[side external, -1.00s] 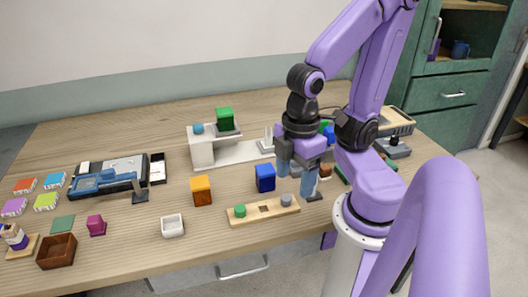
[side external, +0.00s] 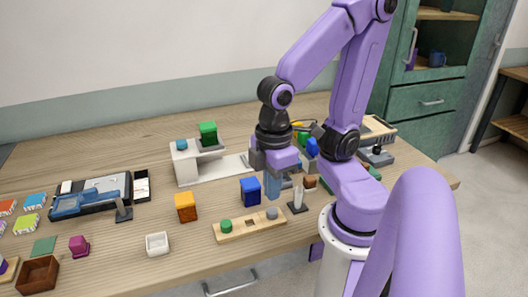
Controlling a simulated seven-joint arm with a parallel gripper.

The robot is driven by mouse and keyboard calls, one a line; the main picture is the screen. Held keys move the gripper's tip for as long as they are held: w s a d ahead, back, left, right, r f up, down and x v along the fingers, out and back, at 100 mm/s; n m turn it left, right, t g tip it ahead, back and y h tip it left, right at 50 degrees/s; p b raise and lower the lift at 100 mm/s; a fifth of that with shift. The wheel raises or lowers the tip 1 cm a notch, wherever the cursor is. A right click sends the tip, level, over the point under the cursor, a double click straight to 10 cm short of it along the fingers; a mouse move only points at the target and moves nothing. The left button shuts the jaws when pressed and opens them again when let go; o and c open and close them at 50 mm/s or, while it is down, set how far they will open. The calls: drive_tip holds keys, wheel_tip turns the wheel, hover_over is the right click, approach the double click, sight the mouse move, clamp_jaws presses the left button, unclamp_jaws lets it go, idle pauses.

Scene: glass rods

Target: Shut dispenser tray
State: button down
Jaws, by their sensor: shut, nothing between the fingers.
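A white stand (side external: 186,169) at the back middle has a blue knob on top and a grey arm with a green cube (side external: 208,133) on it. A long white base (side external: 228,167) runs right from it, toward my gripper (side external: 273,195). I cannot tell for sure which part is the dispenser tray. My gripper points down with its blue fingers together, empty, between the blue cube and a small dark-footed upright holder (side external: 297,204). My gripper and wrist hide the right end of the white base.
A wooden peg board (side external: 249,226) with green and grey pegs lies in front. A blue cube (side external: 250,191), an orange cube (side external: 185,207) and a white cup (side external: 157,244) stand nearby. A blue-and-black device (side external: 88,203) lies left. The table's back left is clear.

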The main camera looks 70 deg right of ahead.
drive_tip(key=w+d+f+m+y, duration=0.1)
drive_tip(key=w+d+m, duration=0.6)
drive_tip(key=w+m, duration=0.25)
drive_tip(key=w+d+f+m+y, duration=0.1)
drive_tip(key=w+d+f+m, duration=0.1)
drive_tip(key=w+d+m, duration=0.65)
drive_tip(key=s+d+f+m+t, duration=0.1)
drive_tip(key=d+m, duration=0.5)
drive_tip(key=d, duration=0.2)
drive_tip(key=s+d+f+m+t, duration=0.1)
drive_tip(key=d+f+m, duration=0.1)
drive_tip(key=d+m, duration=0.5)
drive_tip(key=s+d+f+m+t, duration=0.1)
drive_tip(key=d+f+m, duration=0.1)
drive_tip(key=d+m, duration=0.5)
drive_tip(key=shift+d+f+y, duration=0.1)
drive_tip(key=shift+d+y, duration=0.3)
drive_tip(key=shift+d, duration=1.6)
drive_tip(key=shift+f, duration=0.15)
drive_tip(key=x, duration=0.9)
drive_tip(key=shift+w+f, duration=0.15)
drive_tip(key=shift+f, duration=0.2)
